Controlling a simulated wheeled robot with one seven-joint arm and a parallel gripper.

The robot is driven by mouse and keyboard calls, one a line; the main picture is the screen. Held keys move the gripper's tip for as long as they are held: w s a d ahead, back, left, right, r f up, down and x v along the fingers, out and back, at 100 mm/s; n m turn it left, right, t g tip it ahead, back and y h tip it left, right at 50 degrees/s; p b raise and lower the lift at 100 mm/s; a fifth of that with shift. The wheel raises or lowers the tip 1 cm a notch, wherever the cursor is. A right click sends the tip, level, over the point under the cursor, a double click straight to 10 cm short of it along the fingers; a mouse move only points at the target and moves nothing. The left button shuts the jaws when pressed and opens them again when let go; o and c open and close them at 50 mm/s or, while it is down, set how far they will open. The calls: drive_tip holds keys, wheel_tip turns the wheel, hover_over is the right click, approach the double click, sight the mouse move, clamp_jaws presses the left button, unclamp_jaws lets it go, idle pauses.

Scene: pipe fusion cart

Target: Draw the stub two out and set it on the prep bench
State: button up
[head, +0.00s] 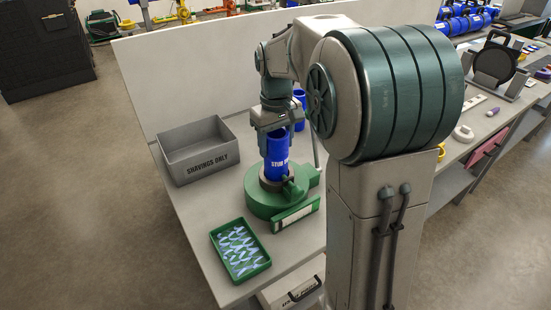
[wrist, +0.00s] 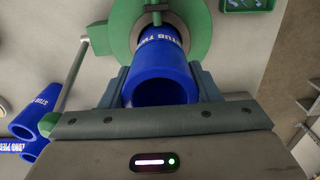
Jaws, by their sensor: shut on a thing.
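The stub two (head: 277,153) is a blue pipe piece with white lettering. It stands upright at a green fixture (head: 262,203) with a round base, its lower end at the collar. I cannot tell whether that end is inside the collar or just above it. My gripper (head: 277,127) is shut on the stub's upper part from above. In the wrist view the stub (wrist: 160,70) lies between the two fingers of my gripper (wrist: 163,92), with its open end toward me. The fixture is behind it. The grey bench (head: 212,208) carries the fixture.
A grey bin (head: 197,155) marked "SHAVINGS ONLY" stands at the left on the bench. A green tray (head: 240,250) with pale strips is at the front. More blue pipe pieces (wrist: 40,112) lie left of my gripper in the wrist view. Bare bench shows between bin and tray.

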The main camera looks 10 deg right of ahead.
sight(277, 133)
drive_tip(key=shift+r+p, duration=1.95)
drive_tip(key=shift+r, duration=0.65)
drive_tip(key=shift+d, duration=0.1)
